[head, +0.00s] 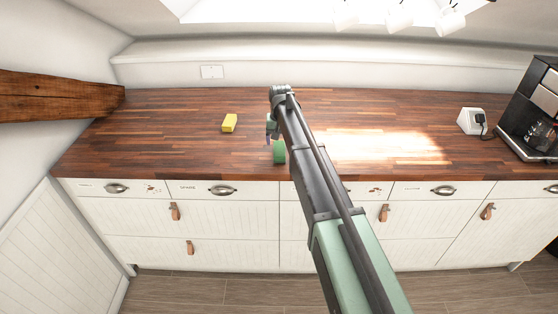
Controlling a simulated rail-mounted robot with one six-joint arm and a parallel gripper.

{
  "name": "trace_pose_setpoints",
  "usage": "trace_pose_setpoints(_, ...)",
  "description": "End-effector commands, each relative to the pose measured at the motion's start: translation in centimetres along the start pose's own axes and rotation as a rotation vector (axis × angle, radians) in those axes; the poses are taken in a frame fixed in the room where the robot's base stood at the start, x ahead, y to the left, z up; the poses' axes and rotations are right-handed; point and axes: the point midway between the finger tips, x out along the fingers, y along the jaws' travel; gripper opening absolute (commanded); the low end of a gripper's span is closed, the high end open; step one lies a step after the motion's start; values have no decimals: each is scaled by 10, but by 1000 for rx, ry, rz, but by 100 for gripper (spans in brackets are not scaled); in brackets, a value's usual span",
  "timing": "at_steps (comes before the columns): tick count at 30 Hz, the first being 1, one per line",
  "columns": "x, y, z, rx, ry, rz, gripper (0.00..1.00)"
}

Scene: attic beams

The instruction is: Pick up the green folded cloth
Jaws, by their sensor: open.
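The green folded cloth (279,152) appears as a small green block near the front edge of the wooden counter. My arm hides part of its right side. My gripper (268,138) hangs from the end of my arm, just above and slightly left of the cloth in the picture. It is open, with nothing seen between its fingers. The gripper is small in this view, and I cannot tell whether it touches the cloth.
A yellow block (229,123) lies left of my gripper on the counter (160,135). At the right stand a white device (471,121) and a black coffee machine (536,110). A wooden beam (55,97) juts in at the left. The counter's left part is clear.

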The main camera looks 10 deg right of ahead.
Motion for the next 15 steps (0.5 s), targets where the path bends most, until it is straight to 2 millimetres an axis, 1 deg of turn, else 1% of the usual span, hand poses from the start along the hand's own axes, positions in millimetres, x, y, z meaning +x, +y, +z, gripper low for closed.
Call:
trace_pose_setpoints(3,2,0,0,0,0,0,78)
trace_pose_setpoints(5,9,0,0,0,0,0,78)
trace_pose_setpoints(9,39,-2,0,-1,0,0,78)
trace_pose_setpoints(12,55,-2,0,-1,0,0,78)
trace_pose_setpoints(15,54,-2,0,-1,0,0,78)
